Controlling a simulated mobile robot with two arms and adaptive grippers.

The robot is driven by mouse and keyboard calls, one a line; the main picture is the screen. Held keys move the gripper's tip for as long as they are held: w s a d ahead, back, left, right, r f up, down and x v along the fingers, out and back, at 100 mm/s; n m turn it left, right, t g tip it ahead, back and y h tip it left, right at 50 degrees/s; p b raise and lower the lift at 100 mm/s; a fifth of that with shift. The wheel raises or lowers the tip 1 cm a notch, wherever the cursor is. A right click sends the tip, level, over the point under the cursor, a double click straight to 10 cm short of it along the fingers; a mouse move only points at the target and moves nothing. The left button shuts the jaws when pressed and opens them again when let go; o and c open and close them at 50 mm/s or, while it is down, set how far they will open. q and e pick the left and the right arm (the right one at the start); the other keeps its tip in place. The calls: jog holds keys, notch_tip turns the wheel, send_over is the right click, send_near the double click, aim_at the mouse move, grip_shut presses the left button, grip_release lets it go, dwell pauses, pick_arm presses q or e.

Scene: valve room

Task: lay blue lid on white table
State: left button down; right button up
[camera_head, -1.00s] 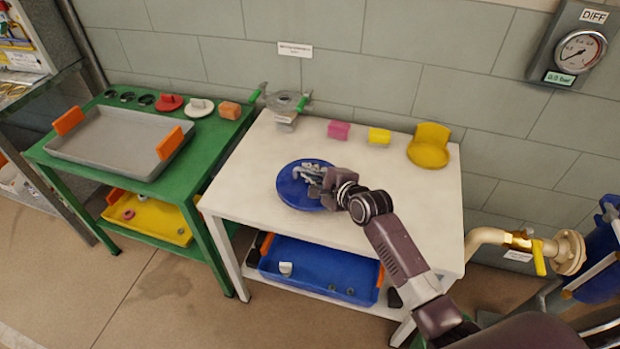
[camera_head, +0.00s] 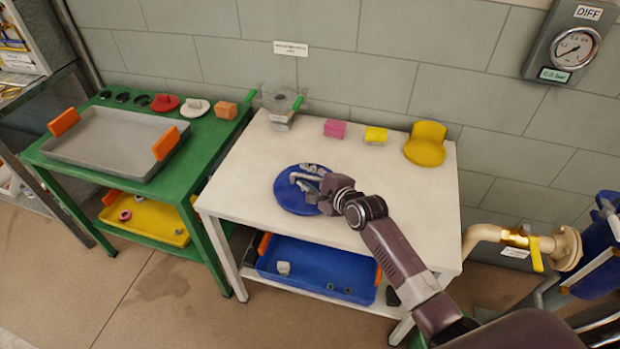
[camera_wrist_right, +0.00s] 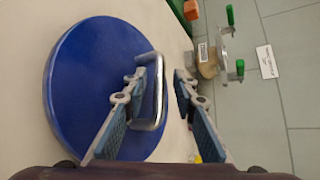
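The blue lid (camera_head: 288,199) is a round disc that appears to lie flat on the left-middle part of the white table (camera_head: 400,215). In the right wrist view the lid (camera_wrist_right: 85,85) shows its metal bar handle (camera_wrist_right: 160,95). My right gripper (camera_head: 308,177) is over the lid. In the wrist view its fingers (camera_wrist_right: 167,75) are spread apart, with the handle bar in the gap close to one finger. I cannot tell whether that finger touches the handle. My left gripper is not in view.
A pink block (camera_head: 334,129), a yellow block (camera_head: 375,135) and a yellow seat-shaped piece (camera_head: 425,150) stand along the table's back. A green-handled valve part (camera_head: 281,105) is at its back left corner. A blue tray (camera_head: 318,268) sits on the shelf below. The table's right side is clear.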

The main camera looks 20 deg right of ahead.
jog(key=v, duration=1.2)
jog(key=shift+p, duration=0.35)
